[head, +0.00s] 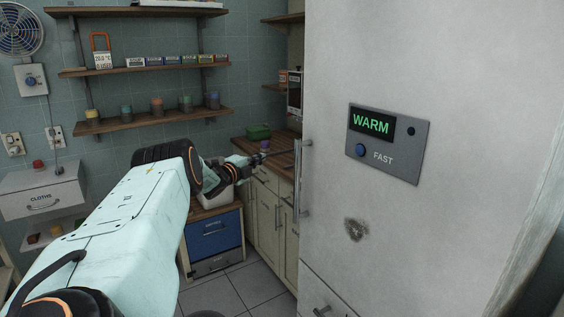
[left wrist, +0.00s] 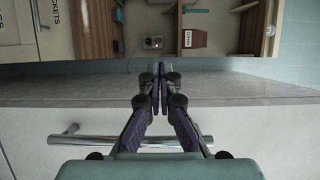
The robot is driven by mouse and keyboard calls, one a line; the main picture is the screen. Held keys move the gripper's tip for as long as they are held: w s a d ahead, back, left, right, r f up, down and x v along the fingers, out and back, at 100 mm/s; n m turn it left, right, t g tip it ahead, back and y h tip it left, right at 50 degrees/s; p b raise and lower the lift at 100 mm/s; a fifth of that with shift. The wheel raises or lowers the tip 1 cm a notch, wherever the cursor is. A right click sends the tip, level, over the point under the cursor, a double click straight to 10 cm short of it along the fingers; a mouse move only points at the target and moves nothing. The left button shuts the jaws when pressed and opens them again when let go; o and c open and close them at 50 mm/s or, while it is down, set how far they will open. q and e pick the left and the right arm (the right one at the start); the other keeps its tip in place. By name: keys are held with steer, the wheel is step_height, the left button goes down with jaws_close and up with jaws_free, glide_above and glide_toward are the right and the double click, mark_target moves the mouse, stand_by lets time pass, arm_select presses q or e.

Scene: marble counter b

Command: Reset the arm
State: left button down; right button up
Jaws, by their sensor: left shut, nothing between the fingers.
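My left arm comes in from the left in the head view and reaches toward the fridge handle. Its gripper (head: 259,158) is small and far off there, just left of the long vertical handle (head: 302,178). In the left wrist view the gripper (left wrist: 159,72) has its two fingers together, with nothing between them. A metal bar handle (left wrist: 100,141) on a pale front lies behind the fingers in that view. I cannot tell from the pictures whether the fingers touch anything. My right gripper shows in neither view.
A tall pale fridge (head: 430,235) with a panel reading WARM (head: 372,123) fills the right side. Wooden shelves (head: 150,70) hold jars and small boxes. Tiled floor is open below.

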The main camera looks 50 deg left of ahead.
arm_select(q)
steer(key=shift+s+a+r, duration=0.1)
steer(key=shift+s+r, duration=0.05)
steer(key=shift+s, duration=0.15)
steer(key=shift+w, duration=0.15)
